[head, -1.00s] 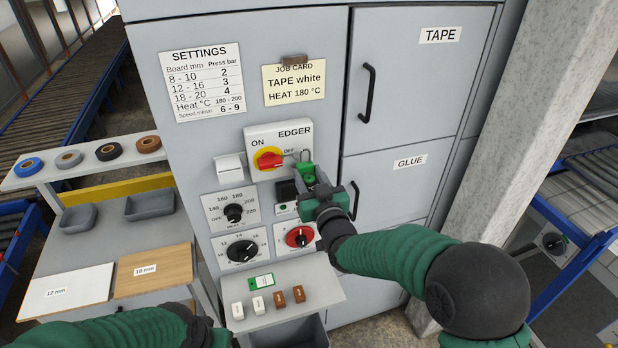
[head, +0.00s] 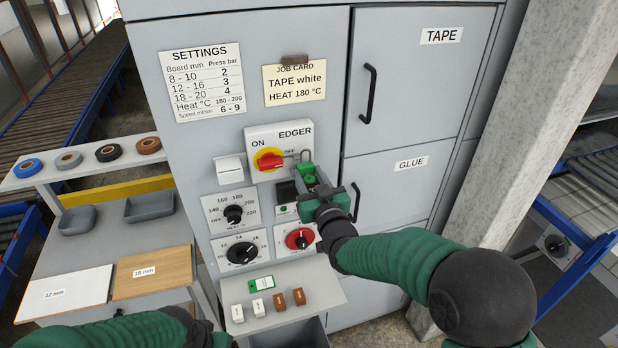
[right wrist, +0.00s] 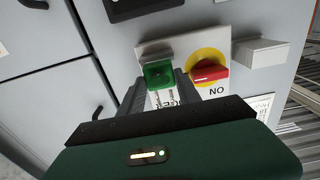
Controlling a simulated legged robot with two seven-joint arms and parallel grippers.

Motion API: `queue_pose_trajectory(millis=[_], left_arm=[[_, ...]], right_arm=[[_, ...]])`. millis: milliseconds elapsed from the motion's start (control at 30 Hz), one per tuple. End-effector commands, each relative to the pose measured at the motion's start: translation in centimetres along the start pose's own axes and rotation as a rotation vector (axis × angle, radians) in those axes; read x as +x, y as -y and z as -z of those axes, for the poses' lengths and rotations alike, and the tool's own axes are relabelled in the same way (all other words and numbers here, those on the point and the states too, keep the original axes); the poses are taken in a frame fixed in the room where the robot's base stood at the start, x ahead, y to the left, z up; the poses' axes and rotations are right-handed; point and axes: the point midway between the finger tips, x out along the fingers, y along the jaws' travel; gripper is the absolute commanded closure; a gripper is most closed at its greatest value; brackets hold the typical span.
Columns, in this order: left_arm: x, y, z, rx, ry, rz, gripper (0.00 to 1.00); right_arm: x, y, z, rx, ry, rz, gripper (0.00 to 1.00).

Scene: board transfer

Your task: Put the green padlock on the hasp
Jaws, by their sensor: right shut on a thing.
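The green padlock (head: 309,173) is between the fingers of my right gripper (head: 312,180), which is shut on it. It is held up at the right side of the EDGER switch plate (head: 264,137), by the red switch knob (head: 268,160). The padlock's grey shackle (head: 305,156) points up at the hasp beside the knob. I cannot tell whether the shackle passes through the hasp. In the right wrist view the padlock (right wrist: 160,74) shows in front of the plate, beside the red knob (right wrist: 210,73). My left arm shows at the lower left, its fingers out of sight.
Below the switch are a heat dial (head: 234,214), a second black dial (head: 242,252) and a red dial (head: 299,238). A cabinet door handle (head: 355,200) is close right of my right gripper.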

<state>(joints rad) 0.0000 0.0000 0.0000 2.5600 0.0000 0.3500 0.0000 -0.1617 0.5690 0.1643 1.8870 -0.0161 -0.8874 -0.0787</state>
Motion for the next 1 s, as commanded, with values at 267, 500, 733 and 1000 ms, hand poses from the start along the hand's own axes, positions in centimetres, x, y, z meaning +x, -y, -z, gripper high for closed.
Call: queue_pose_trajectory(millis=[267,500,733,1000], left_arm=[[0.2,0.0,-0.1,0.0,0.0,0.0,0.62],[0.4,0.0,-0.1,0.0,0.0,0.0,0.62],[0.6,0.0,-0.1,0.0,0.0,0.0,0.62],[0.8,0.0,-0.2,0.0,0.0,0.0,0.62]], right_arm=[[0.5,0.0,0.0,0.0,-0.001,0.0,1.0],[1.1,0.0,0.0,0.0,-0.001,0.0,1.0],[1.6,0.0,0.0,0.0,0.0,0.0,1.0],[2.2,0.0,0.0,0.0,-0.002,0.0,1.0]])
